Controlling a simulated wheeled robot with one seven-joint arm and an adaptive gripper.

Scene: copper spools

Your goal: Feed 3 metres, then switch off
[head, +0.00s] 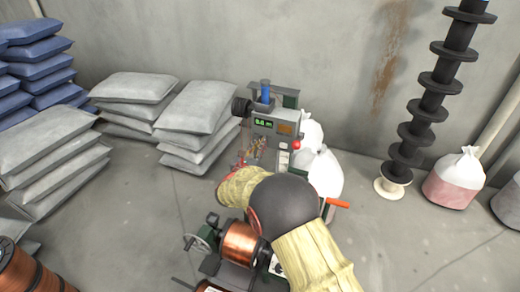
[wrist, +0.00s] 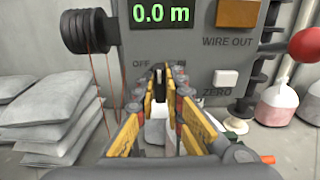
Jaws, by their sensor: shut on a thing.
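The grey machine (head: 278,128) stands by the wall. A white button (wrist: 226,78) sits above the word ZERO. A copper spool (head: 240,243) lies below the machine in the head view, partly behind my arm.
A black pulley (wrist: 88,31) with thin copper wires hanging from it is left of the panel. A red button (wrist: 305,45) is at the right. Grey sacks (head: 198,108) are stacked at the left. An orange handle (head: 338,203) sticks out right of my arm.

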